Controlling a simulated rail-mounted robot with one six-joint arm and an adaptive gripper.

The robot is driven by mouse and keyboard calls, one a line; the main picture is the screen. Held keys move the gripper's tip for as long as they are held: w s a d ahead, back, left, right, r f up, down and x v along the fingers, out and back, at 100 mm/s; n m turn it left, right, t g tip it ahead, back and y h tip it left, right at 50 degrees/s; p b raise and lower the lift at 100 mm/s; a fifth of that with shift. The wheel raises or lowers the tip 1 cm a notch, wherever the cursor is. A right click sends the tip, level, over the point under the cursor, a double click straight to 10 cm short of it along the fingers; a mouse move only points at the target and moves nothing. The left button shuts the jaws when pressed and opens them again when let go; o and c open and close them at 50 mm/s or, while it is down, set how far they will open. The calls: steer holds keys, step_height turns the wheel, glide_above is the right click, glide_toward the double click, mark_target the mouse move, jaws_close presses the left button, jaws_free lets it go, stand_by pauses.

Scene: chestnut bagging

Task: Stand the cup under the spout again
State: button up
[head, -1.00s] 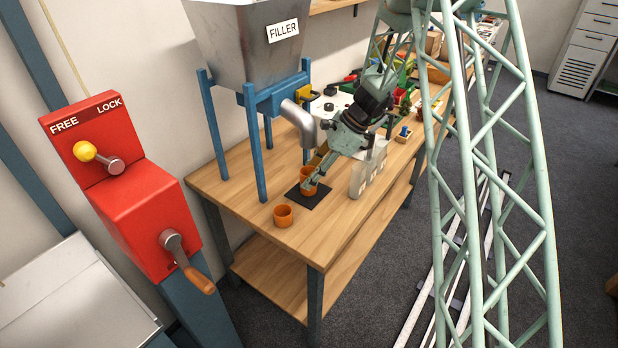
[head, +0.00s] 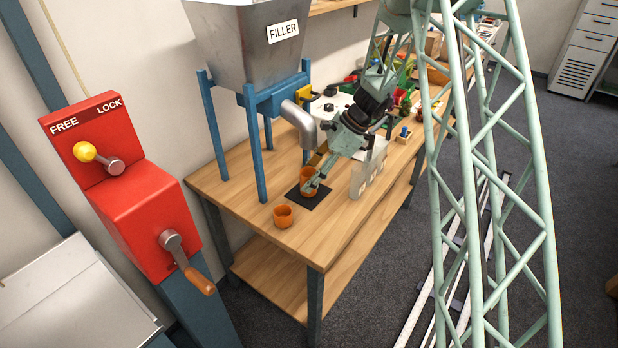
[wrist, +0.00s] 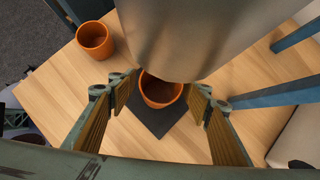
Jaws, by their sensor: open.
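One orange cup (head: 308,175) stands upright on the black mat (head: 306,201), below the grey metal spout (head: 300,121) of the filler. In the wrist view this cup (wrist: 161,95) sits between the two fingers of my gripper (wrist: 163,100), with a gap on both sides. My gripper (head: 315,181) is open around or just above the cup in the head view. The spout (wrist: 195,35) covers part of the cup's far rim in the wrist view. The inside of the cup is dark.
A second orange cup (head: 283,216) stands on the wooden table (head: 245,205), near its front left. Blue filler legs (head: 257,150) stand behind and left of the mat. A pale notched rack (head: 367,172) stands close to the right of my gripper. A red lever box (head: 140,190) is left.

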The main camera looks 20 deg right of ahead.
steer(key=p+v, duration=0.2)
steer(key=v, duration=1)
steer(key=shift+r, duration=0.1)
steer(key=shift+r, duration=0.1)
stand_by(0.5)
